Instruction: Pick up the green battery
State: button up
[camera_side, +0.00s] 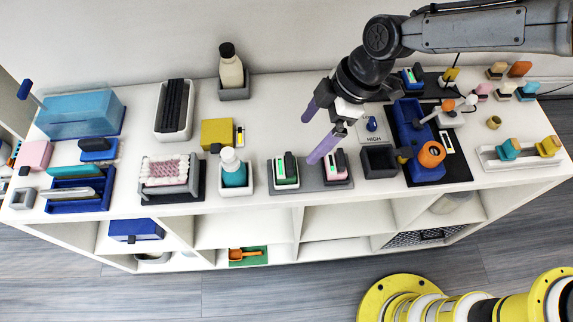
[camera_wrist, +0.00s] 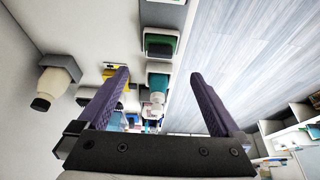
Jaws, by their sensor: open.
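The green battery (camera_side: 286,170) appears to be the dark block with green parts, upright in a white holder on a grey base (camera_side: 311,184). A similar block with pink parts (camera_side: 337,167) sits to its right on the same base. In the wrist view the green battery (camera_wrist: 160,45) seems to be the dark-green block near the top centre, beyond my fingertips. My gripper (camera_side: 309,140) is open, with two purple fingers and nothing between them. In the side view its fingertips appear just above and right of the green battery; their exact height is unclear.
A teal pump bottle (camera_side: 233,175) stands left of the green battery. A yellow block (camera_side: 216,134) lies behind it. A dark open box (camera_side: 380,161) and a blue device with an orange ring (camera_side: 420,150) stand to the right. The shelf's front edge is close.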

aim_at(289, 161)
jog(key=x, duration=1.2)
jog(key=shift+f, duration=0.1)
jog(key=c, duration=1.4)
jog(key=shift+r, duration=0.2)
